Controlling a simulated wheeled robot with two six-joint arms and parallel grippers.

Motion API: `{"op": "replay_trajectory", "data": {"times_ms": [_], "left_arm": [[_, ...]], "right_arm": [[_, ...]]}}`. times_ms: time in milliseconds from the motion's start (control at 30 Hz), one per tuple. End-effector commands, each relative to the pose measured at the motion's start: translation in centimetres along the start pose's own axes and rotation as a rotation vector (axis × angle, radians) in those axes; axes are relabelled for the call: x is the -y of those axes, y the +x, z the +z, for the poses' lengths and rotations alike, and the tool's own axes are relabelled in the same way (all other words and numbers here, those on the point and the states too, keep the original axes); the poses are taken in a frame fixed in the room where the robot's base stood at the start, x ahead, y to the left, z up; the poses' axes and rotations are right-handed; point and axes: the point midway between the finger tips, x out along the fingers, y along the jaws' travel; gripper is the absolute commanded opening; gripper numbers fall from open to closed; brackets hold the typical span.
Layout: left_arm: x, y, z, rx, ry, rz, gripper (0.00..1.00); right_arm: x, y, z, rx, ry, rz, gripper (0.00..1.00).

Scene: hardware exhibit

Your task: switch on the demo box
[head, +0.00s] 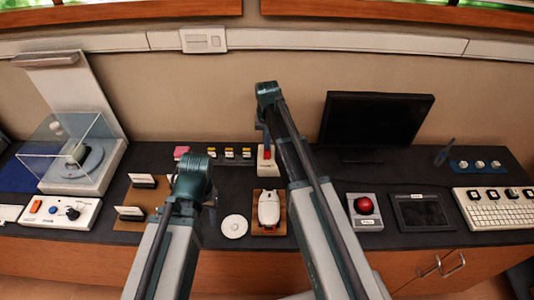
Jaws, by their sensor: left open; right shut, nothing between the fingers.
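No box carries a readable demo label, so I cannot tell which one is the demo box. A white control box (60,212) with an orange switch and dark knobs stands at the front left. A grey box with a red dome button (365,205) stands right of that arm. My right gripper (266,135) is shut and empty, low by the small white box, mostly hidden by its arm. My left gripper (209,197) is open, largely hidden behind its arm above the table.
A clear-cover turntable display (85,165) stands at left. A black monitor (375,122) stands at the back. A white disc (234,226), a mouse-like device (269,208), a dark tablet (420,211) and a white keyboard (500,208) line the front. Several yellow-topped blocks (230,153) stand behind.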

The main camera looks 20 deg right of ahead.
Motion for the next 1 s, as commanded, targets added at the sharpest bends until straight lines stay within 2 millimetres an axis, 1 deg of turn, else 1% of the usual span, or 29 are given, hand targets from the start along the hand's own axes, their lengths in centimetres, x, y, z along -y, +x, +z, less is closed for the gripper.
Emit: {"op": "replay_trajectory", "data": {"times_ms": [367,533,667,1000], "left_arm": [[-0.1,0.6,0.0,0.000,0.000,0.000,0.50],[0.0,0.3,0.0,0.000,0.000,0.000,0.50],[0.0,-0.4,0.0,0.000,0.000,0.000,0.50],[0.3,-3.0,0.2,0.000,0.000,0.000,0.50]], "right_arm": [[0.0,0.6,0.0,0.000,0.000,0.000,0.00],[0.0,0.4,0.0,0.000,0.000,0.000,0.00],[0.0,-0.4,0.0,0.000,0.000,0.000,0.00],[0.0,-3.1,0.0,0.000,0.000,0.000,0.00]]}}
